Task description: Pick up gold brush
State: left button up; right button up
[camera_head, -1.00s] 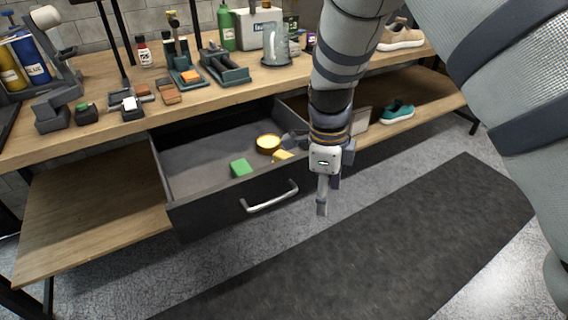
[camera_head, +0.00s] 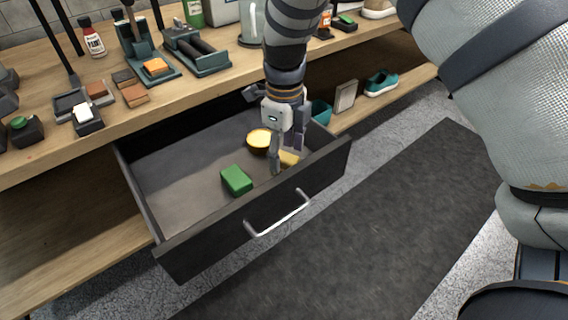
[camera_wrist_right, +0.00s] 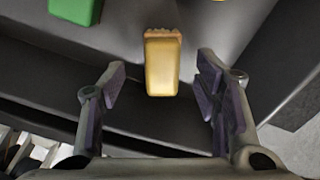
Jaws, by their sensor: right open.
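The gold brush (camera_head: 289,158) lies in the open drawer, near its front right part, partly hidden behind my right gripper in the head view. In the right wrist view the gold brush (camera_wrist_right: 161,64) is a yellow block with bristles at its far end, ahead of and between the fingers. My right gripper (camera_head: 277,160) is open and empty, pointing down over the drawer; it also shows in the right wrist view (camera_wrist_right: 157,95). The fingers appear apart from the brush. My left gripper is not in view.
The drawer (camera_head: 165,258) also holds a green block (camera_head: 236,180) and a round yellow-topped tin (camera_head: 259,141). Its front wall and handle (camera_head: 280,216) stand close to my right gripper. The workbench top (camera_head: 60,140) above is crowded with tools and bottles.

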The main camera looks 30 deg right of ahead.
aim_at(286, 156)
jog(key=f, duration=0.4)
jog(key=shift+d+f, duration=0.2)
jog(key=shift+f, duration=0.05)
grip_shut()
notch_tip(286, 156, up, 10)
jog(key=shift+r+p, duration=0.1)
jog(key=shift+p, duration=0.3)
jog(key=c, duration=0.7)
grip_release()
jog(key=c, duration=0.4)
